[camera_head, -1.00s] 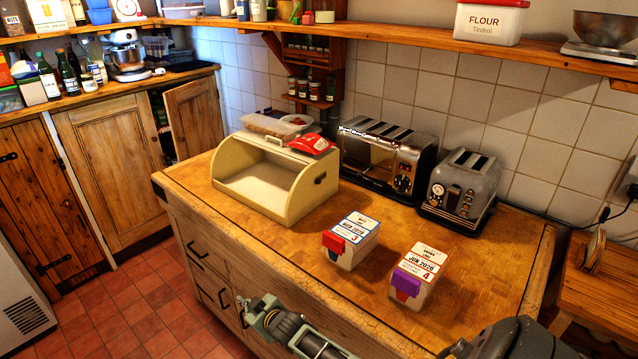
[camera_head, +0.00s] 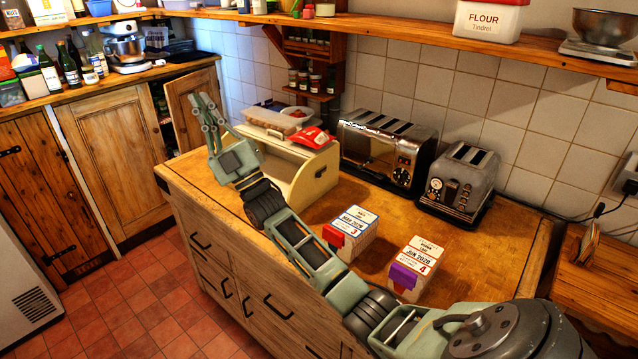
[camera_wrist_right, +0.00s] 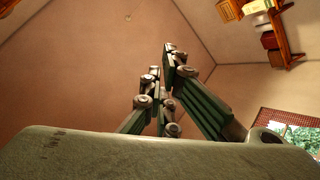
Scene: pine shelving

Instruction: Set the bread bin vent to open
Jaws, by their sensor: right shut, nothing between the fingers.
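The cream bread bin (camera_head: 308,184) stands on the wooden worktop, its front open and partly hidden behind my right arm. A small dark fitting (camera_head: 321,171) shows on its right end panel; it may be the vent, but its setting is too small to read. My right gripper (camera_head: 209,113) is shut and empty, with its fingers pointing up. It appears to the left of the bin in the head view, apart from the vent side. My left gripper is not in view.
A red item (camera_head: 309,137) and a clear tub lie on or behind the bin's top. Two toasters (camera_head: 380,150) (camera_head: 458,185) stand to its right. Two date-labelled boxes (camera_head: 352,228) (camera_head: 416,262) stand near the front edge. Some worktop between the bin and boxes is bare.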

